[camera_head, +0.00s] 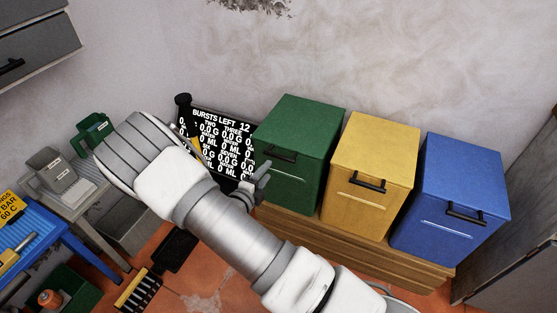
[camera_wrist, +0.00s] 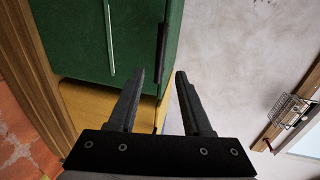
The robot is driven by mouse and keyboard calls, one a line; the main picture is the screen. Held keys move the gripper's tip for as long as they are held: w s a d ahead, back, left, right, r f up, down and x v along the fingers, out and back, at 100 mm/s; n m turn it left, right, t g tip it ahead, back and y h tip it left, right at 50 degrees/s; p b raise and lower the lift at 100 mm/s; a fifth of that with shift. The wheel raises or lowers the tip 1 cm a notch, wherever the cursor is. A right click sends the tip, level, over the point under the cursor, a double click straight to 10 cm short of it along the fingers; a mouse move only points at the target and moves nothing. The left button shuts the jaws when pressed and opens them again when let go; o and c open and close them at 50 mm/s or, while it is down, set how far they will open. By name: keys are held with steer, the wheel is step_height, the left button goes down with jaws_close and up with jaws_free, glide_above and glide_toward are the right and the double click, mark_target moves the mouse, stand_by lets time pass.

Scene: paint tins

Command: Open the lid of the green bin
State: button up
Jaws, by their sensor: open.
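The green bin (camera_head: 297,148) stands at the left end of a row of three bins, with its lid shut. Its dark handle (camera_head: 281,155) is on the front near the top. My gripper (camera_head: 262,180) is in front of the bin's left part, below the handle's height in the picture. In the wrist view the green bin (camera_wrist: 85,40) fills the upper left and its handle (camera_wrist: 161,52) lies beyond the fingers. My gripper (camera_wrist: 160,75) is open there, with nothing between its fingers. I cannot tell whether a finger touches the bin.
A yellow bin (camera_head: 370,165) and a blue bin (camera_head: 455,195) stand right of the green one on a wooden bench (camera_head: 350,257). A black display board (camera_head: 215,140) is behind my arm. A blue table (camera_head: 35,238) is at the left. A grey cabinet (camera_head: 520,220) is at the right.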

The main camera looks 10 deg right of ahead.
mark_target(278, 158)
steer(key=b+x, duration=0.2)
steer(key=x, duration=0.8)
steer(key=shift+w+d+b, duration=0.1)
steer(key=shift+w+b, duration=0.05)
steer(key=shift+b, duration=0.2)
jaws_close()
stand_by(0.8)
